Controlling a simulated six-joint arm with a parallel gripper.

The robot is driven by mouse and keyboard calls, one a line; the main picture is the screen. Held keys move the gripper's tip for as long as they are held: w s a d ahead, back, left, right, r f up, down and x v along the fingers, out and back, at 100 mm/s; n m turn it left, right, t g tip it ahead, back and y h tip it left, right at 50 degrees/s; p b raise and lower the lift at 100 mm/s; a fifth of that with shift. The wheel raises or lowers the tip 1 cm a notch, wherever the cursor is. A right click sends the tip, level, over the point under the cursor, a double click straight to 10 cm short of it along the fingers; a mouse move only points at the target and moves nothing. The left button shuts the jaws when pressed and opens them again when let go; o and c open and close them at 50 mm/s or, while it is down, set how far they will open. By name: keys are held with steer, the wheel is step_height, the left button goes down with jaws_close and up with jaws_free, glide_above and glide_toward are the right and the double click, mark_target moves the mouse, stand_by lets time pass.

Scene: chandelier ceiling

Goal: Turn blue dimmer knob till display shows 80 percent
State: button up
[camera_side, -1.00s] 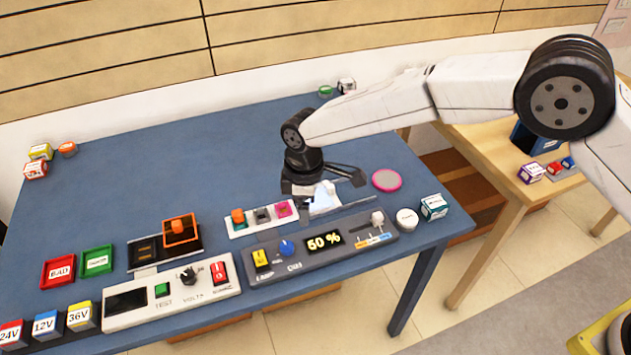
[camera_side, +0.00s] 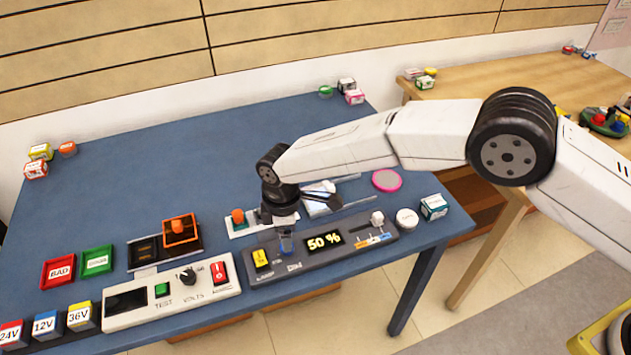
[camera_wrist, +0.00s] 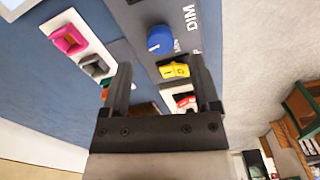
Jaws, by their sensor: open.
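The grey dimmer panel (camera_side: 341,258) lies near the front edge of the blue table. Its display (camera_side: 324,242) reads 50 %. The blue knob (camera_side: 287,244) is left of the display, partly covered by my gripper in the side view. My gripper (camera_side: 285,229) is over the knob, pointing down. In the wrist view the round blue knob (camera_wrist: 160,40) shows ahead of the spread fingers of my gripper (camera_wrist: 160,72), with nothing held between them. Whether the fingers touch the knob cannot be told.
A yellow rocker switch (camera_side: 262,258) sits just left of the knob. A white slider (camera_side: 377,218) is at the panel's right end. The white volts panel (camera_side: 165,306) is to the left. A small button strip (camera_side: 239,227) lies behind, partly hidden.

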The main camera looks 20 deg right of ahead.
steer(key=shift+f, duration=2.2)
jaws_close()
steer(key=shift+m, duration=0.5)
steer(key=m, duration=0.8)
steer(key=shift+r, duration=0.1)
